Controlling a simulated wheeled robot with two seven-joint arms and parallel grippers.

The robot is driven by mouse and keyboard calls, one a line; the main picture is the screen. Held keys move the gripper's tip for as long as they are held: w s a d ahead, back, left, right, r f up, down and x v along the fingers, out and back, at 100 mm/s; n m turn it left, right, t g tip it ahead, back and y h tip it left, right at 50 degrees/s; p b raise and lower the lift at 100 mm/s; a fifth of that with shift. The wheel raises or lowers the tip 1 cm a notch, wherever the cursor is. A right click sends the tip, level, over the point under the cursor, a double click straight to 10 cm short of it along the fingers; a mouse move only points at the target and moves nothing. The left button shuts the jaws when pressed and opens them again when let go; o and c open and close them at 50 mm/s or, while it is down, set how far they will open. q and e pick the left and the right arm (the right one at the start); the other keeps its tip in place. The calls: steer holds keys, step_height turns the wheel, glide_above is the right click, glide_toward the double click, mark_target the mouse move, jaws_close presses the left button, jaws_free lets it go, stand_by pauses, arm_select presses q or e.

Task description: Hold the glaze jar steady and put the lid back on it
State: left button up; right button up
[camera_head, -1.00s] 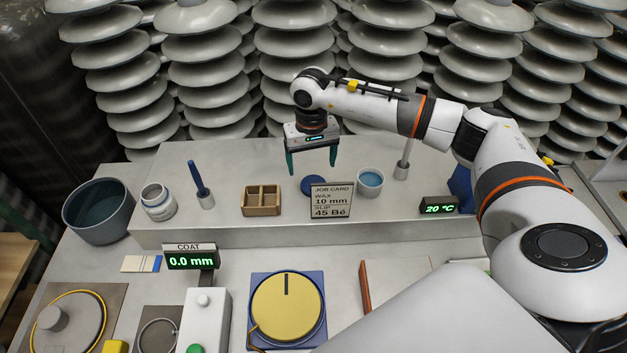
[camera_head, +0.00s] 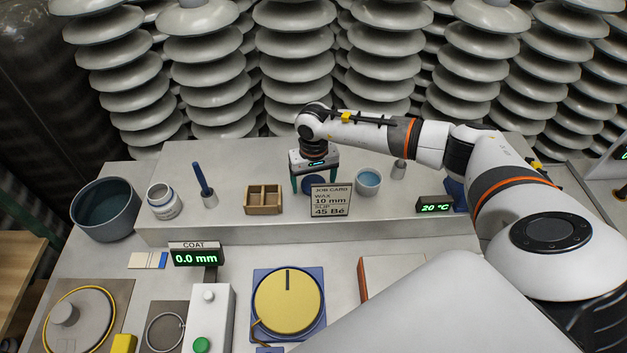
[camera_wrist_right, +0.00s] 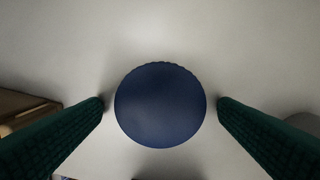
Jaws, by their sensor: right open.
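The glaze jar (camera_head: 163,202), white with blue bands, stands upright and open-topped at the left of the raised shelf. The round dark-blue lid (camera_head: 313,186) lies flat on the shelf, partly hidden behind the job card. It fills the middle of the right wrist view (camera_wrist_right: 160,110). My right gripper (camera_head: 314,181) is low over the lid, with one green finger on each side. In the right wrist view my right gripper (camera_wrist_right: 160,102) is open, with a gap between each finger and the lid's edge. My left gripper is out of view.
The job card (camera_head: 331,201) stands just in front of the lid. A small wooden box (camera_head: 264,199) and a blue-handled tool in a holder (camera_head: 203,184) stand between jar and lid. A large bowl (camera_head: 105,209) is left of the jar.

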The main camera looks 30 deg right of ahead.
steer(key=c, duration=1)
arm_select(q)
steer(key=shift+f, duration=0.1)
arm_select(e)
steer(key=shift+r, duration=0.1)
steer(key=shift+r, duration=0.35)
arm_select(q)
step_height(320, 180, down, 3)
steer(key=b, duration=0.3)
arm_select(e)
step_height(320, 180, up, 9)
steer(key=shift+r, duration=0.1)
